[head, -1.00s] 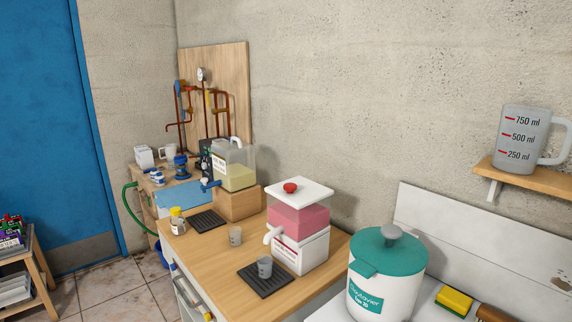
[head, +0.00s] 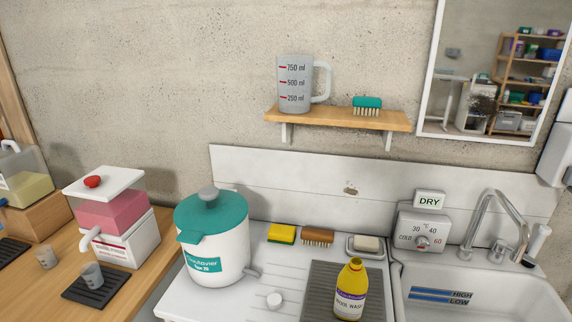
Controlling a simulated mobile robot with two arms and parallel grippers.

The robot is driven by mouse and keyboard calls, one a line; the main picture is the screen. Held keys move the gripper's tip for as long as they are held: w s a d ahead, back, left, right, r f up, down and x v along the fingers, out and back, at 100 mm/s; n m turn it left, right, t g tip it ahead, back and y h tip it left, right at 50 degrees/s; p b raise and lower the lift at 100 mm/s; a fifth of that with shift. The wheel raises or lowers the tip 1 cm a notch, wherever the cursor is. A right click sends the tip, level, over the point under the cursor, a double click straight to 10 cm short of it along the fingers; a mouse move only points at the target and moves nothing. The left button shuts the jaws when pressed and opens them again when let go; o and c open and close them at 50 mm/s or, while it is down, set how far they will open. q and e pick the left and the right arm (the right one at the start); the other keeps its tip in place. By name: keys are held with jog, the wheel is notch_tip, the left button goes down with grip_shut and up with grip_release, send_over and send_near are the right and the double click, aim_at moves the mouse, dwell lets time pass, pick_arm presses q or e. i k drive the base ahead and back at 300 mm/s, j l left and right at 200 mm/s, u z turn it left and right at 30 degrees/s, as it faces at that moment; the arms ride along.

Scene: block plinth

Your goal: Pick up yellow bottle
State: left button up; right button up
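A yellow bottle (head: 350,291) with a purple and white label stands upright on the dark ribbed mat (head: 322,290) on the white counter, left of the sink. Its lower end is near the bottom edge of the head view. Neither of my grippers shows in the head view.
A teal-lidded white container (head: 213,240) stands left of the bottle. A yellow sponge (head: 282,234), a brown brush (head: 317,236) and a soap dish (head: 365,245) lie behind it. The sink (head: 480,298) with its tap (head: 492,222) is to the right. A shelf (head: 338,117) hangs above.

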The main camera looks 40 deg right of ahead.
aim_at(352, 284)
jog(key=z, duration=1.65)
